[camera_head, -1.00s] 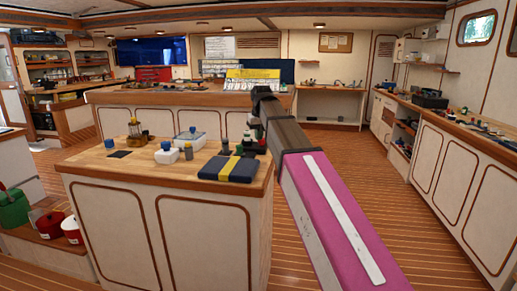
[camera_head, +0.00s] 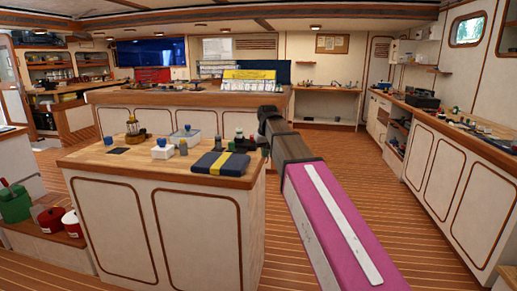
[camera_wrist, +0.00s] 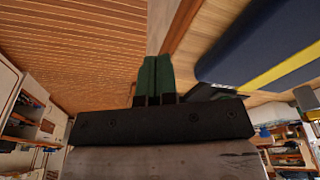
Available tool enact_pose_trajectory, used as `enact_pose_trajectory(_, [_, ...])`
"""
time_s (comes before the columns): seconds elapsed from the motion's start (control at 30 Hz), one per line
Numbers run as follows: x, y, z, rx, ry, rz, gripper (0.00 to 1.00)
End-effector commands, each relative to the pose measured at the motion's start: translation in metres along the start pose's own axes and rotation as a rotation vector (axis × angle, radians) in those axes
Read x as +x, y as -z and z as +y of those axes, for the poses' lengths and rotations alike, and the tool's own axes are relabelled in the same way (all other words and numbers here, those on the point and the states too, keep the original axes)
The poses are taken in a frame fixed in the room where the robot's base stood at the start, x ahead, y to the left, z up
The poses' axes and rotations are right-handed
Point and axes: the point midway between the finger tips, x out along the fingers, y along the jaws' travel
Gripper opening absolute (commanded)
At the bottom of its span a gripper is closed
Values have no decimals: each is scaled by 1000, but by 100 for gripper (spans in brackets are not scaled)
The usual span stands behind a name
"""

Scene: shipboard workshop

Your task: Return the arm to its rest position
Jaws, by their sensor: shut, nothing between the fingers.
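My arm, with a magenta link (camera_head: 330,230) and a grey forearm, reaches from the lower right of the head view toward the island's right edge. Its dark wrist end (camera_head: 268,118) is beside the countertop corner. The fingertips cannot be made out clearly in the head view. In the wrist view my gripper (camera_wrist: 155,72) shows two green fingers pressed together, with nothing between them. The fingers are near the wooden counter edge (camera_wrist: 185,40), with the plank floor to their left.
The near island (camera_head: 90,160) holds a navy book with a yellow band (camera_head: 220,163), also in the wrist view (camera_wrist: 265,50), a blue-capped jar (camera_head: 162,149), a clear blue-lidded box (camera_head: 185,136) and a brass lantern (camera_head: 134,130). Open plank floor (camera_head: 350,160) lies right of it.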

Motion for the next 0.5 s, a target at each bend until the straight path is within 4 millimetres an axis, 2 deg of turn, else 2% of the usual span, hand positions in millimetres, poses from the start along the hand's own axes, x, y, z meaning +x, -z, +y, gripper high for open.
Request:
enact_pose_trajectory(0.27, [73,-50,26,53,-6,-34,0])
enact_pose_trajectory(0.5, [149,-114,53,115,-14,-71,0])
